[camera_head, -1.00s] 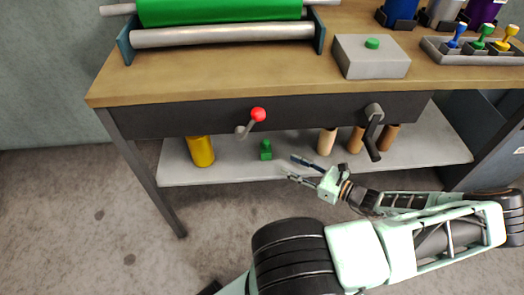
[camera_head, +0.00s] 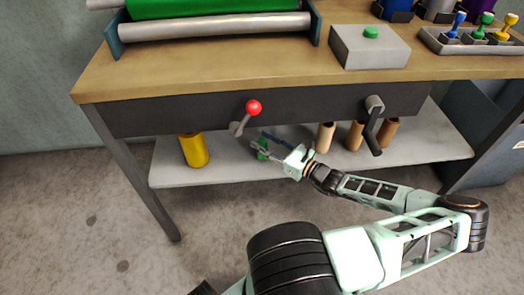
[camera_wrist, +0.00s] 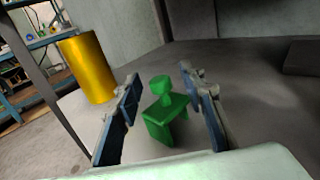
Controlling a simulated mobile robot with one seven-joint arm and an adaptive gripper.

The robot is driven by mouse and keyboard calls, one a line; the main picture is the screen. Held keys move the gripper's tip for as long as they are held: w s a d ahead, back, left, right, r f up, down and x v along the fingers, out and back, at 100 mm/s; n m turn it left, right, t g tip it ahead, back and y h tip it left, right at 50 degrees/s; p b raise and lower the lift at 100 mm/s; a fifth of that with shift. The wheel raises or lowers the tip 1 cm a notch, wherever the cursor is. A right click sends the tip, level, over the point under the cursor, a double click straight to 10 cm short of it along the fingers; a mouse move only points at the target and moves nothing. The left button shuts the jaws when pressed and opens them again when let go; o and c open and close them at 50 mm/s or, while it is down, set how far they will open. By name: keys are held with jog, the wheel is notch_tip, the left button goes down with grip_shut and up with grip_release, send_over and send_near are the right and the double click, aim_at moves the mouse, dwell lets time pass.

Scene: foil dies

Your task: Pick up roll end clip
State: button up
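The roll end clip appears to be the small green piece (camera_wrist: 165,115) on the lower shelf; in the wrist view it has a block-like base with a knob on top. It stands upright between the two blue-padded fingers of my gripper (camera_wrist: 160,108), with a gap on each side. The gripper is open around it. In the head view the green piece (camera_head: 262,150) is partly covered by the fingers of my gripper (camera_head: 264,142).
A yellow cylinder (camera_head: 195,150) stands left on the lower shelf (camera_head: 220,172). Several brown tubes (camera_head: 325,137) stand to the right. Above are the workbench's dark front (camera_head: 200,115), a red-knobbed lever (camera_head: 253,108) and a hanging crank (camera_head: 374,125).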

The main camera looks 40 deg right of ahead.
jog(key=shift+w, duration=0.4)
jog(key=shift+c, duration=0.3)
grip_shut()
